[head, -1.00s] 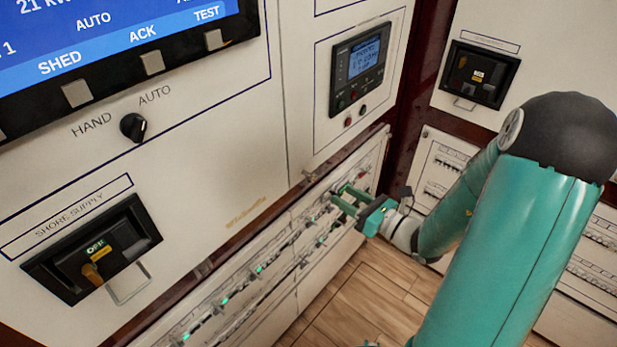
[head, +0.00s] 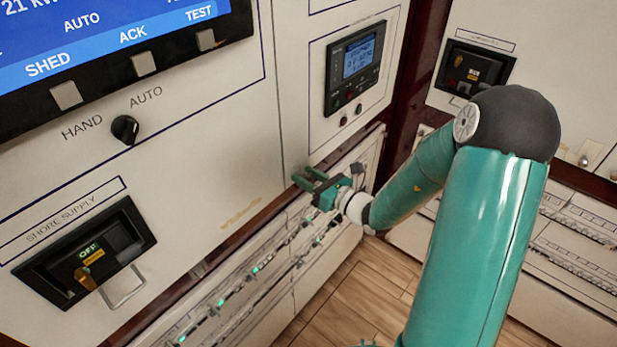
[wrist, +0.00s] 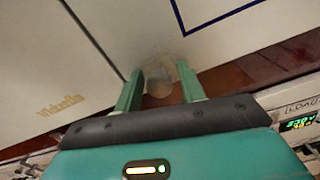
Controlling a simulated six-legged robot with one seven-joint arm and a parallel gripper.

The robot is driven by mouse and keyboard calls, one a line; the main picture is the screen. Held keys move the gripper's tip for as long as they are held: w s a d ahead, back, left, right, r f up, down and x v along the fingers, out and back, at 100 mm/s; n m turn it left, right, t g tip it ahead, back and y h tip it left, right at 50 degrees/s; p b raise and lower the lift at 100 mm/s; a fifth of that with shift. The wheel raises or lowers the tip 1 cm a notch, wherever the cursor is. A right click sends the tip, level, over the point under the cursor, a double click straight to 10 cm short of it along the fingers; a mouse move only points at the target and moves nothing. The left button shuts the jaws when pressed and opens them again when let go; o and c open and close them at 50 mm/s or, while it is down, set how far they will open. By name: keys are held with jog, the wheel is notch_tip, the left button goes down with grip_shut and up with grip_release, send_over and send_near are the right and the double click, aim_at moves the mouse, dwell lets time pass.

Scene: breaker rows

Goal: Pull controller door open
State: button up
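The controller door (head: 299,100) is the white panel with a small display unit (head: 357,66), at upper centre in the head view. It looks shut, flush with the panel on its left. In the wrist view its white face (wrist: 140,25) and the seam on its left side show. A pale round knob (wrist: 160,86) shows at the door's lower edge, between my finger tips. My gripper (head: 304,179) is open at the door's lower left corner. In the wrist view its two green fingers (wrist: 161,84) stand apart on either side of the knob. Contact cannot be told.
A dark red rail (head: 345,149) runs below the door, above the breaker rows (head: 260,268) with green lights. A HAND/AUTO switch (head: 125,129) and the shore supply breaker (head: 88,252) are on the left panel. Wooden floor (head: 350,290) lies open below.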

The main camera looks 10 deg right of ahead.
grip_shut()
dwell(1.2)
